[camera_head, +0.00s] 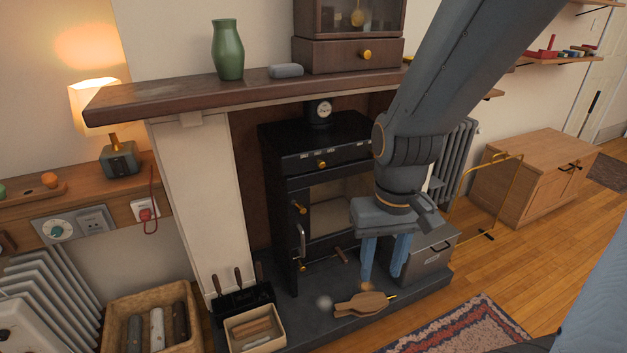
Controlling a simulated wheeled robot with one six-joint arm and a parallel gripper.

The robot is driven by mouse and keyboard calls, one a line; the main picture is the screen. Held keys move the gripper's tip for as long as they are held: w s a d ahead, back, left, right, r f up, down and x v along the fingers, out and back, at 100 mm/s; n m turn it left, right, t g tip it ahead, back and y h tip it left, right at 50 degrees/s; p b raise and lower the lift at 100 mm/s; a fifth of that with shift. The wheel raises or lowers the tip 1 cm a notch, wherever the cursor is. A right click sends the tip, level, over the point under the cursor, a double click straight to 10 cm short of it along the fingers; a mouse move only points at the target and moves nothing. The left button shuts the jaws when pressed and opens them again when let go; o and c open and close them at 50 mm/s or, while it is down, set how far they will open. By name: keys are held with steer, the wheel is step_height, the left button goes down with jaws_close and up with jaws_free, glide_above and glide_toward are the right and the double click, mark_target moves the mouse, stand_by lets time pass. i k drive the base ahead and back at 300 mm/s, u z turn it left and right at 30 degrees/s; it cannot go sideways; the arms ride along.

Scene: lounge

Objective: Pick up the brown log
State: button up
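A wicker basket (113,308) stands on the floor at the lower left with logs upright or leaning in it. A dark brown log (181,322) is at its right side, a pale log (157,328) is in the middle, and another dark log (134,334) is at the left. I cannot tell for sure which dark one is the brown log. My gripper (384,272) points down in front of the black stove, far to the right of the basket. Its two blue fingers are apart, with nothing seen held between them.
Wooden bellows (361,304) lie on the dark hearth (437,284) below my gripper. A small box of sticks (262,346) and a tool holder (243,299) stand between basket and stove (283,220). A mantel (200,92) overhangs.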

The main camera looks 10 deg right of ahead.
mark_target(180, 330)
steer(key=u, duration=1.85)
steer(key=i, duration=1.05)
steer(key=z, duration=0.75)
